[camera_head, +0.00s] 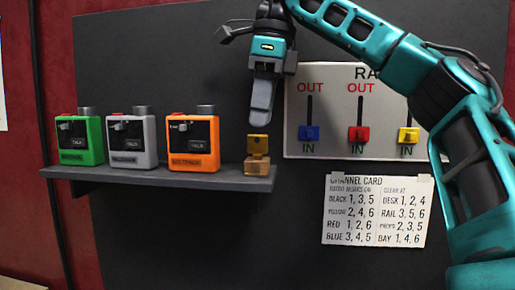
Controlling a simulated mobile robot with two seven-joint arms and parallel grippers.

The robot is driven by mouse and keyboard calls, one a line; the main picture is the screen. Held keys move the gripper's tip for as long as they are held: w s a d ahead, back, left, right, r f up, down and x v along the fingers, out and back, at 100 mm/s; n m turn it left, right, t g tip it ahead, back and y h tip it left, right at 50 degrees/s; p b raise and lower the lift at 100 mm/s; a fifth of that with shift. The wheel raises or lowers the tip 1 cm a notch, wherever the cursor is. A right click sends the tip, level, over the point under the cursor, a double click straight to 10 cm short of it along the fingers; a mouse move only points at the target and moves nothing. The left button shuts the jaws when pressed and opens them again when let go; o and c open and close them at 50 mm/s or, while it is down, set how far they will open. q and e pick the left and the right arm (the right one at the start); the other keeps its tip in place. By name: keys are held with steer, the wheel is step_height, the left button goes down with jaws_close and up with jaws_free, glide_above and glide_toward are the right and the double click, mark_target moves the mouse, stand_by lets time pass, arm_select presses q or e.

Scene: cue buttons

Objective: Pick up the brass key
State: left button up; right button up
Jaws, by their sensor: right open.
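The brass key (257,143) shows as a small golden, flat piece upright at the right end of the dark shelf. It sits on a small golden-brown block (257,168); where key and block meet is hard to make out. My right gripper (262,116) points down just above the key, with its fingers seen almost edge-on. It is open, and nothing shows between the fingers. The fingertips come close to the key's top; I cannot tell whether they touch it. My left gripper is not in view.
Green (80,139), grey (131,139) and orange (192,139) radios stand on the shelf (160,182) left of the key. Right of it, a white panel (334,84) holds blue, red and yellow sliders. A channel card (377,211) hangs below the panel.

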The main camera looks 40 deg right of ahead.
mark_target(257, 138)
steer(key=shift+w+a+f, duration=0.15)
steer(key=shift+f, duration=1.2)
steer(key=shift+w+a+f, duration=0.1)
steer(key=shift+w+f, duration=0.05)
steer(key=shift+f, duration=1.15)
jaws_close()
